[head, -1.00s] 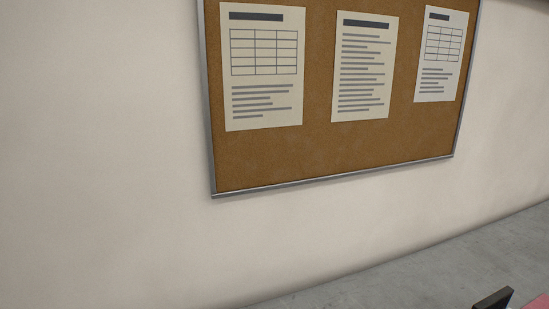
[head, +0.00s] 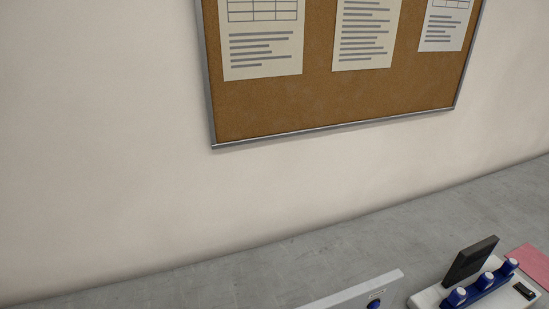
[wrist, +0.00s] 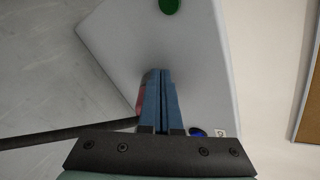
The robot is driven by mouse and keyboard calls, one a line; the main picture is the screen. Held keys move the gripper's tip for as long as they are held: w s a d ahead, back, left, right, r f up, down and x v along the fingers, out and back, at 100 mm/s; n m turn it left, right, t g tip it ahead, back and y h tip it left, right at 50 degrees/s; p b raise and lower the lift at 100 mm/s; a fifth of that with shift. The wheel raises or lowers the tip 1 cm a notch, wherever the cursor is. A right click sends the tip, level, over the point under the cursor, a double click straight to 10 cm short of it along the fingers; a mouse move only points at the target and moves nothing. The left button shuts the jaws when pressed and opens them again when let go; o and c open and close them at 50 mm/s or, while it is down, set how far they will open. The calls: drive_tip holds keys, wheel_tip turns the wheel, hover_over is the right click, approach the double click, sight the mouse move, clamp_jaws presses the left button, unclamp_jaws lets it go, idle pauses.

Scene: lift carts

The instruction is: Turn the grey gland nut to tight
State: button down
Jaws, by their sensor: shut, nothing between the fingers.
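I cannot make out a grey gland nut in either view. In the wrist view my gripper (wrist: 161,75) is shut, its two blue fingers together with nothing between them. It is in front of a pale grey panel or housing (wrist: 205,65). A green round part (wrist: 169,6) shows on the panel at the top edge of the wrist view, beyond the fingertips. A small blue part (wrist: 197,132) and a label lie low on the panel, partly hidden by my gripper. My gripper does not show in the head view.
In the head view, a white device with blue-and-white knobs (head: 485,283) and a black upright plate (head: 471,261) stands at lower right. A pink sheet (head: 527,258) lies beside it. A grey panel top (head: 350,293) shows at the bottom edge. A cork board (head: 330,100) hangs on the wall.

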drive_tip(key=p+v, duration=0.1)
drive_tip(key=v, duration=0.1)
drive_tip(key=p+v, duration=0.1)
drive_tip(key=v, duration=0.1)
drive_tip(key=p+v, duration=0.2)
drive_tip(key=shift+a, duration=0.3)
